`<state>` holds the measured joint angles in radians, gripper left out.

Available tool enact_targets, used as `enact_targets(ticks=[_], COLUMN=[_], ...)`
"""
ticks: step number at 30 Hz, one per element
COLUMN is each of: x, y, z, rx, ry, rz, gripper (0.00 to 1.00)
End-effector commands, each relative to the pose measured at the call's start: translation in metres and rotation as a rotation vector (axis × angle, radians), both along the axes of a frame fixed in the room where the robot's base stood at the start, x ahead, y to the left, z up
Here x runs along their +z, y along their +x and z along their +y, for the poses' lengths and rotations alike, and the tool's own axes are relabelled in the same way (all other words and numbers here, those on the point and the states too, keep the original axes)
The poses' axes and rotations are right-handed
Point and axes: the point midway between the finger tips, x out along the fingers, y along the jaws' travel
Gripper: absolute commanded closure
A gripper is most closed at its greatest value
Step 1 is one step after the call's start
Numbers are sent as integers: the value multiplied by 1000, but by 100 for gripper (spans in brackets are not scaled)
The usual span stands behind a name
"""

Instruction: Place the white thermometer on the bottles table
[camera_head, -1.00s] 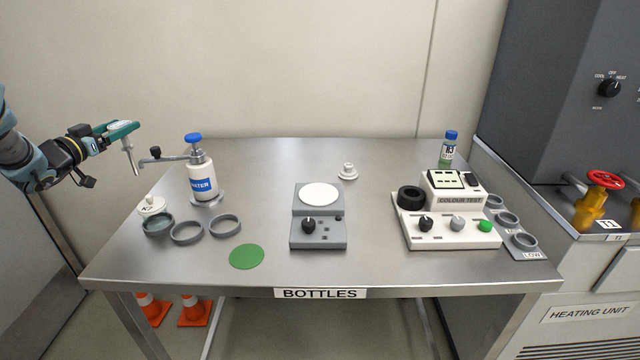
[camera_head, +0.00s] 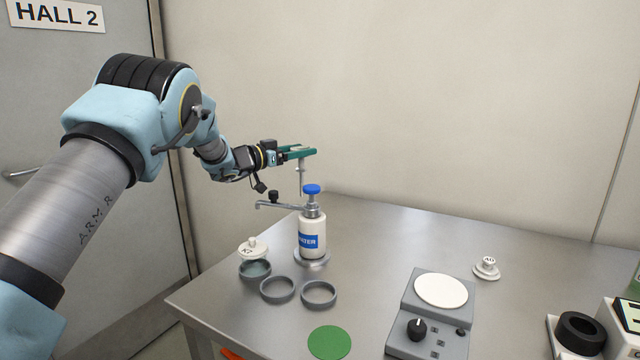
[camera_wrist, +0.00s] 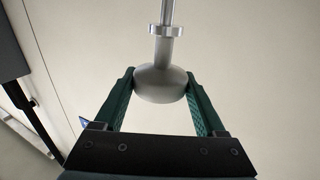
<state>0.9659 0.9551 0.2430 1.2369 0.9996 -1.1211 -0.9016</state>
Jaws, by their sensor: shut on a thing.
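My gripper (camera_head: 303,153), with green fingers, is shut on the white thermometer (camera_head: 302,176). The thermometer hangs down as a thin pale stem, clear of the table in the head view. In the wrist view the thermometer (camera_wrist: 162,84) shows as a pale rounded head between the fingertips, with a collar and a stem beyond it. The steel bottles table (camera_head: 385,235) lies below and to the right. My gripper is near its far left part, above the blue-capped water bottle as pictured.
The water bottle (camera_head: 312,240) has a spout pointing left. Grey rings (camera_head: 277,290), a white lidded piece (camera_head: 252,248), a green disc (camera_head: 329,342) and a dial device (camera_head: 432,315) stand on the table. A small white piece (camera_head: 487,268) sits further right. Bare steel lies between bottle and device.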

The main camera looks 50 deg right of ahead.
Motion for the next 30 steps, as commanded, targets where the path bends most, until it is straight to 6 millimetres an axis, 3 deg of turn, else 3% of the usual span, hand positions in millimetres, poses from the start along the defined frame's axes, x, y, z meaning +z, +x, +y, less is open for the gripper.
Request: enact_targets(ticks=[3, 16, 26, 27, 30], x=[-19, -65, -71, -71, -71], y=[0, 0, 0, 0, 0], z=[0, 0, 0, 0, 0], rx=[-1, -1, -1, 0, 0], ry=[1, 0, -2, -1, -1], rz=[2, 2, -1, -1, 0], gripper=[87, 87, 87, 24, 13])
